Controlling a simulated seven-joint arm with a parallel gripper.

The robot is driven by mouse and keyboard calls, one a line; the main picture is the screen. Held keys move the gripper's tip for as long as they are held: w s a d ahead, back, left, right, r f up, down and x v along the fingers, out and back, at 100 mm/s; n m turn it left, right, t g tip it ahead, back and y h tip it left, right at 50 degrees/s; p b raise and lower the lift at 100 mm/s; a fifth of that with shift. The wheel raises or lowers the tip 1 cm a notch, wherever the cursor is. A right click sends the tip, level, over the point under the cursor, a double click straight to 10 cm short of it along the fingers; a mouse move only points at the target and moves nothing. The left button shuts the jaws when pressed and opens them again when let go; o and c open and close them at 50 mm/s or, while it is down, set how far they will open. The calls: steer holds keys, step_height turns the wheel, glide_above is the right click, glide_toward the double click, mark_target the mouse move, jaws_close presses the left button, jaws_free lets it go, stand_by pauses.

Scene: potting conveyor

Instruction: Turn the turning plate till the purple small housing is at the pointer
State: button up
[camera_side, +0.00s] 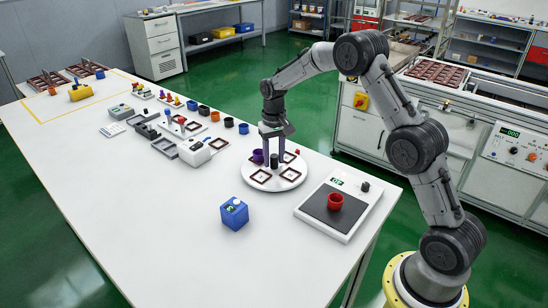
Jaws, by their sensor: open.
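The turning plate (273,184) is a white round disc on the table, with several dark-framed square seats on it. The purple small housing (258,156) sits on the plate's far left part. A black upright knob (274,161) stands near the plate's middle. My gripper (274,155) points down over the plate, open, with one finger on each side of the knob; whether they touch it I cannot tell. The left finger is close to the purple housing. A small red piece (297,152) shows at the plate's far right edge; I cannot tell if it is the pointer.
A blue box (234,213) stands in front of the plate, and a scale (311,214) with a red cup (335,201) is to the right. A white-grey device (195,151) and several small coloured housings are to the left.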

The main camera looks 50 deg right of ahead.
jaws_close()
stand_by(1.5)
